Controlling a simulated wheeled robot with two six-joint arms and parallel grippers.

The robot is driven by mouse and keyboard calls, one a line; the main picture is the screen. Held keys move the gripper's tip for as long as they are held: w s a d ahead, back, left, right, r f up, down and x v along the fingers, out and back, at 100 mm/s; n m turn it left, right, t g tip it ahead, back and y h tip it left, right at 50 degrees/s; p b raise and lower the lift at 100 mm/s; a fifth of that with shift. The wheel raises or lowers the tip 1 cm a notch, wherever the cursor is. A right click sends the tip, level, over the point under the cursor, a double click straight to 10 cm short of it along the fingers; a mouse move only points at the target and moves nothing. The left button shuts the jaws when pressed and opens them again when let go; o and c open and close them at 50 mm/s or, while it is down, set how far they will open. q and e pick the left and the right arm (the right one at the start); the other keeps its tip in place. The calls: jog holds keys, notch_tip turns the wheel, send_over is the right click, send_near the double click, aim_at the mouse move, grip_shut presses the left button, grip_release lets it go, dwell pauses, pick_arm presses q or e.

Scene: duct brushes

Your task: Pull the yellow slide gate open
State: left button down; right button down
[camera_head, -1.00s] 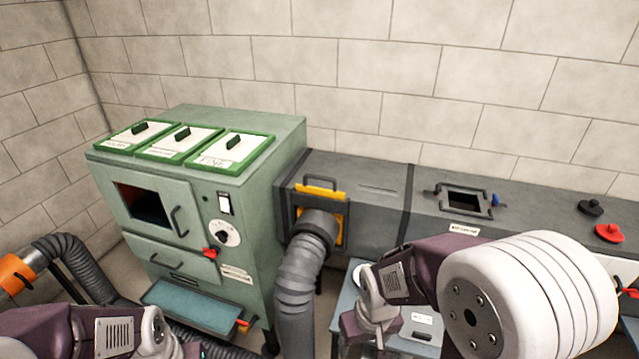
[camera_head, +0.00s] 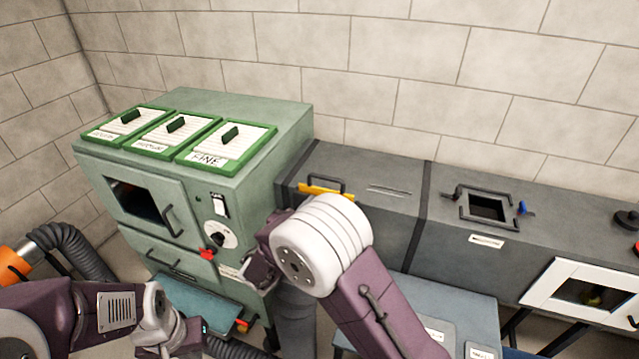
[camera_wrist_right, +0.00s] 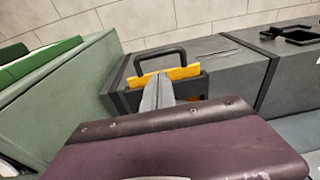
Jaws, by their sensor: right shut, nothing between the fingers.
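The yellow slide gate (camera_head: 325,190) sits in the slot at the left end of the grey duct, with only its top strip showing above the slot. Its dark arched handle (camera_head: 327,181) stands on top. In the right wrist view the gate (camera_wrist_right: 186,73) and its handle (camera_wrist_right: 160,55) are just beyond my right gripper (camera_wrist_right: 160,78). The fingers are shut and empty, with tips overlapping the yellow strip below the handle; I cannot tell whether they touch. In the head view my right arm hides the gate's lower front. My left gripper (camera_head: 185,338) is low at the left, its fingers unclear.
The green cabinet (camera_head: 150,240) stands directly left of the gate. The grey duct (camera_head: 370,205) extends right, with a square framed opening (camera_head: 487,208) on top. A table (camera_head: 455,305) stands in front.

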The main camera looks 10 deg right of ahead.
jog(key=x, duration=0.4)
jog(key=p+x, duration=0.1)
jog(key=x, duration=0.3)
jog(key=shift+w+f, duration=0.1)
jog(key=shift+w, duration=0.35)
notch_tip(320, 180, up, 12)
jog(key=p, duration=0.5)
jog(key=shift+w, duration=0.1)
jog(key=shift+a, duration=0.1)
